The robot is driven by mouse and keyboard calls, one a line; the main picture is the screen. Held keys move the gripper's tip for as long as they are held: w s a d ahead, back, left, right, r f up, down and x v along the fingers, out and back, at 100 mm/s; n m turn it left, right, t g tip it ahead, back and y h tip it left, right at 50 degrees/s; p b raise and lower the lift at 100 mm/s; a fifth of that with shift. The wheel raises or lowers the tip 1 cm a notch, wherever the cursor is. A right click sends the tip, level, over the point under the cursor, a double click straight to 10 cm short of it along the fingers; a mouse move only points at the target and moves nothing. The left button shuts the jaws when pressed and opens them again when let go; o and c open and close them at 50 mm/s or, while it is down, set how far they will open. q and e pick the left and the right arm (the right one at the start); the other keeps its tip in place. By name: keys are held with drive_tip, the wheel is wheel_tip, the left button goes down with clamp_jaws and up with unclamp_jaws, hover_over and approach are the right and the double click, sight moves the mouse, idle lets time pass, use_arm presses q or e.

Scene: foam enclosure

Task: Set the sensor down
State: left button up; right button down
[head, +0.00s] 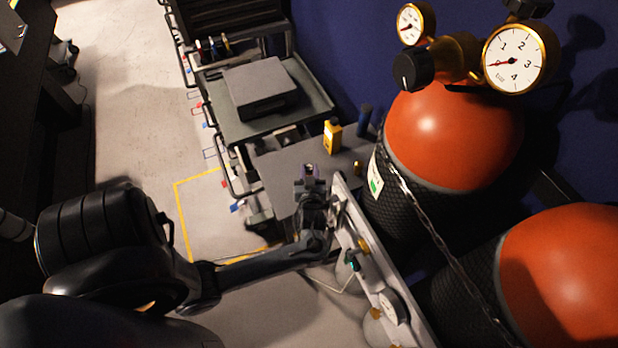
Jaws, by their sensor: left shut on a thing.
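My left gripper (309,184) reaches in from the left and is over the near part of a grey tabletop (276,172). It is shut on a small item with a grey and purple look, which I take to be the sensor (310,170). The sensor is small here and partly hidden by the fingers. I cannot tell whether it touches the tabletop or is held above it. My right gripper is not in view.
A yellow bottle-like item (332,135), a dark blue cylinder (364,120) and a small brass piece (357,168) stand behind and right of the gripper. A cart (315,100) bears a grey box (260,85).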

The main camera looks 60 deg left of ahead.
use_arm(q)
drive_tip(key=shift+f+b, duration=0.4)
drive_tip(key=shift+f, duration=1.3)
drive_tip(key=shift+f, duration=0.1)
drive_tip(key=o, duration=1)
drive_tip(key=shift+o, duration=0.2)
drive_tip(key=shift+o, duration=0.4)
drive_tip(key=p+v, duration=0.1)
drive_tip(key=v, duration=1.1)
